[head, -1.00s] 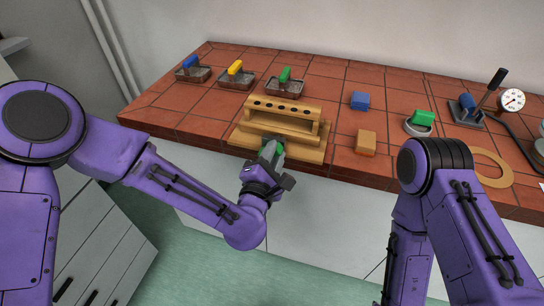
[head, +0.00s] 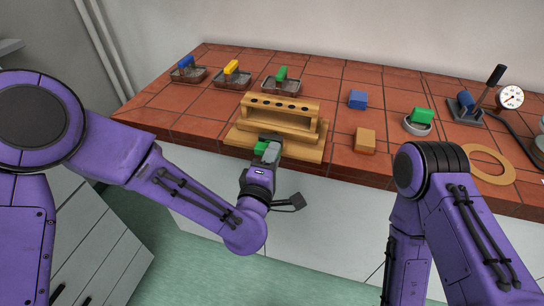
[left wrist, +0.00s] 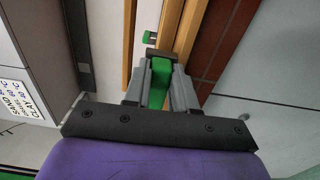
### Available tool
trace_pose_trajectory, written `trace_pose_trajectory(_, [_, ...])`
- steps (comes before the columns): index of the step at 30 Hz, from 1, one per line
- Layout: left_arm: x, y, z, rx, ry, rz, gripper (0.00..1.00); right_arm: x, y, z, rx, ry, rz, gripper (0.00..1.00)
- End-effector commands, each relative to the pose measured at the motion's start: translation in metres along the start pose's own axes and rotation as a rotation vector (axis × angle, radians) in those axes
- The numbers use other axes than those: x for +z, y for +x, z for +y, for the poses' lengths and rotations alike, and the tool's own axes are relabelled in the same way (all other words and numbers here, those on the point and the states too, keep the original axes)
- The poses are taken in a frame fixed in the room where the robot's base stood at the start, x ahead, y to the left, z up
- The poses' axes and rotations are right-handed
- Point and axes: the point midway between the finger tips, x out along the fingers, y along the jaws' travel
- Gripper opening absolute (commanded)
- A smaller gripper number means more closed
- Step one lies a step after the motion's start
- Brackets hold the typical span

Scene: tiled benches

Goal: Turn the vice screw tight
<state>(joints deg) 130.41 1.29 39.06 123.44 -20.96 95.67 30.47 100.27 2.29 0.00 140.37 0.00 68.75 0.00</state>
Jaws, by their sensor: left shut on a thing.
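A wooden fixture (head: 278,122) with a row of holes along its top stands on a stepped wooden base at the bench's front edge. A green part (head: 262,147) sits low at its front. I take this to be the vice screw's handle, though the screw itself is hidden. My left gripper (head: 268,152) is at the front of the fixture, shut on the green part. The left wrist view shows the green part (left wrist: 159,82) between the two grey fingers, with a small green end (left wrist: 150,37) beyond them. My right gripper is out of view.
On the red tiled bench (head: 210,105) are a blue block (head: 357,99), an orange block (head: 365,140) and a tan ring (head: 491,165). Several trays with coloured handles stand at the back left. A lever device (head: 467,106) and gauge (head: 510,97) stand at the right.

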Motion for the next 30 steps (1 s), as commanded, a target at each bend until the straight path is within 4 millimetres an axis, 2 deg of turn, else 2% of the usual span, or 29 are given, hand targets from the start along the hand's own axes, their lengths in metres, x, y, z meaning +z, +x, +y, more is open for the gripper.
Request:
trace_pose_trajectory(13, [0.000,0.002,0.003,0.008,0.009,0.000,0.00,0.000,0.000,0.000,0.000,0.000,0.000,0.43])
trace_pose_trajectory(14, [0.000,0.002,0.003,0.009,0.009,0.000,0.29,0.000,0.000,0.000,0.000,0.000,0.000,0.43])
trace_pose_trajectory(16, [0.000,0.002,0.003,0.008,0.009,0.000,0.51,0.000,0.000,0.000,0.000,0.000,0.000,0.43])
trace_pose_trajectory(25, [0.000,-0.001,0.001,0.003,0.009,0.000,0.51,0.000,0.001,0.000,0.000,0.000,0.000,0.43])
trace_pose_trajectory(28, [0.001,-0.012,-0.001,0.002,0.009,-0.002,0.51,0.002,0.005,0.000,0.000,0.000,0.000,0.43])
trace_pose_trajectory(30, [0.001,-0.026,-0.002,0.002,0.009,-0.003,0.51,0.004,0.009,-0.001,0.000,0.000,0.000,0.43])
